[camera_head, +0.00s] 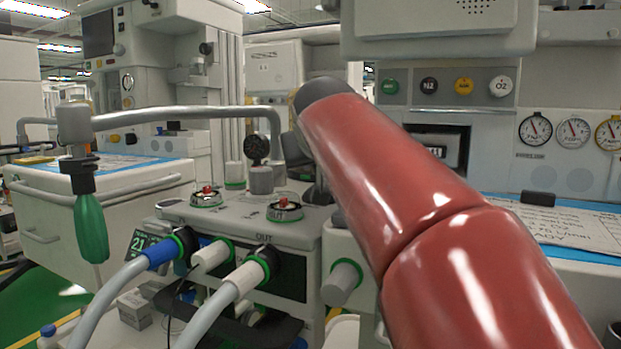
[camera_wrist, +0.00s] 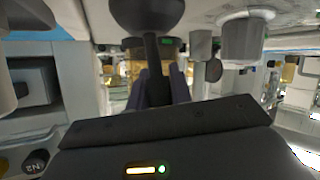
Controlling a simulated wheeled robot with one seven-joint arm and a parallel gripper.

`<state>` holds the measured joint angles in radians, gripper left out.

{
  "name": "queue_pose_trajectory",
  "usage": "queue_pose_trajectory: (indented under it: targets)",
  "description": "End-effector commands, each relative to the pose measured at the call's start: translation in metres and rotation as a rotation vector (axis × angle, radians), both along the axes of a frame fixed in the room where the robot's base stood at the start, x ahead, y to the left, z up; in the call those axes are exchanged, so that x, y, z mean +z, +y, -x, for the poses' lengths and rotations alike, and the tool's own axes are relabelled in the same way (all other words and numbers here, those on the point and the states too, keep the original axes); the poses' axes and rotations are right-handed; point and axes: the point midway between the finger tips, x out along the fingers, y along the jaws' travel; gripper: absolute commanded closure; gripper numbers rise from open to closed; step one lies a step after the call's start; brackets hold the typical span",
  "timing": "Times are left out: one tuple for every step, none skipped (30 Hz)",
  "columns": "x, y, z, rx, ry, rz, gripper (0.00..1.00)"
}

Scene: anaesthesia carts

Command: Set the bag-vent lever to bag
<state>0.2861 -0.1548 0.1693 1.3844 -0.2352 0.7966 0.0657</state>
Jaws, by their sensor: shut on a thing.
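The bag-vent lever (camera_wrist: 153,72) shows in the wrist view as a black rod running from a dark round base (camera_wrist: 147,14) at the top down between my fingers. My gripper (camera_wrist: 161,88) is shut on this lever, with one dark finger on each side of it. In the head view my red arm reaches over the machine and hides most of the gripper and lever. The lever's bag and vent markings cannot be read in either view.
The breathing unit (camera_head: 300,232) has two valve domes (camera_head: 207,198) (camera_head: 285,210) and hose ports in front. A metal bag arm (camera_head: 175,113) with a green bag (camera_head: 91,228) extends left. Gauges (camera_head: 535,128) and a worktop with paper (camera_head: 560,222) lie right.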

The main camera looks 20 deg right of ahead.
Motion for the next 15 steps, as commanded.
queue_pose_trajectory:
  targets:
    - [-0.0028, 0.0004, 0.0003, 0.0, -0.014, 0.011, 1.0]
    - [-0.0024, 0.0002, 0.0002, 0.0, -0.02, 0.018, 1.0]
    - [-0.002, 0.0003, 0.0001, 0.0, -0.027, 0.025, 1.0]
    - [-0.0018, 0.0002, 0.0001, 0.0, -0.031, 0.029, 1.0]
    - [-0.0015, 0.0002, 0.0001, 0.0, -0.034, 0.032, 1.0]
    - [-0.0012, 0.0003, 0.0, 0.0, -0.037, 0.037, 1.0]
    - [-0.0009, 0.0002, 0.0, 0.001, -0.04, 0.039, 1.0]
    - [-0.0007, 0.0002, 0.0, 0.001, -0.042, 0.041, 1.0]
    - [-0.0003, 0.0001, 0.0, 0.001, -0.044, 0.043, 1.0]
    - [0.0, 0.0002, 0.0, 0.0, -0.045, 0.045, 1.0]
    - [0.0001, 0.0001, 0.0, 0.001, -0.046, 0.046, 1.0]
    - [0.0003, 0.0001, -0.0001, 0.0, -0.046, 0.046, 1.0]
    - [0.0004, 0.0002, 0.0, 0.0, -0.046, 0.046, 1.0]
    - [0.0005, 0.0002, -0.0001, 0.0, -0.046, 0.046, 1.0]
    - [0.0005, 0.0002, -0.0001, 0.001, -0.046, 0.046, 1.0]
